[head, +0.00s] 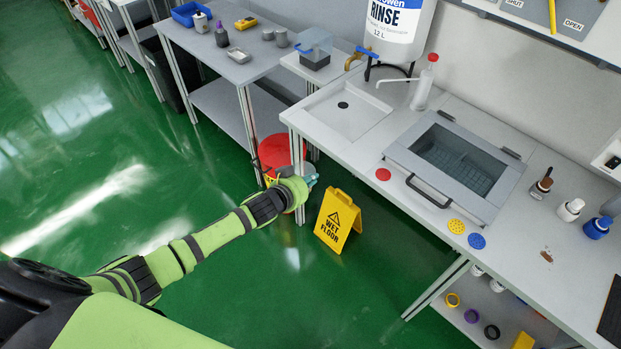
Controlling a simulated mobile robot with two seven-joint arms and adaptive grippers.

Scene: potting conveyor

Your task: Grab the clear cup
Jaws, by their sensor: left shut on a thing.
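My left arm reaches from the lower left to the middle, over the green floor. My left gripper (306,181) is at its end, in front of the sink bench's left end and above a yellow wet floor sign. It is shut on a small blue-grey thing that looks partly see-through. The thing is mostly hidden by the gripper, and I cannot tell whether it is the clear cup. I make out no other clear cup in view. My right gripper is not in view.
A red bucket (275,152) and the wet floor sign (338,219) stand on the floor near my left gripper. Open floor lies left.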

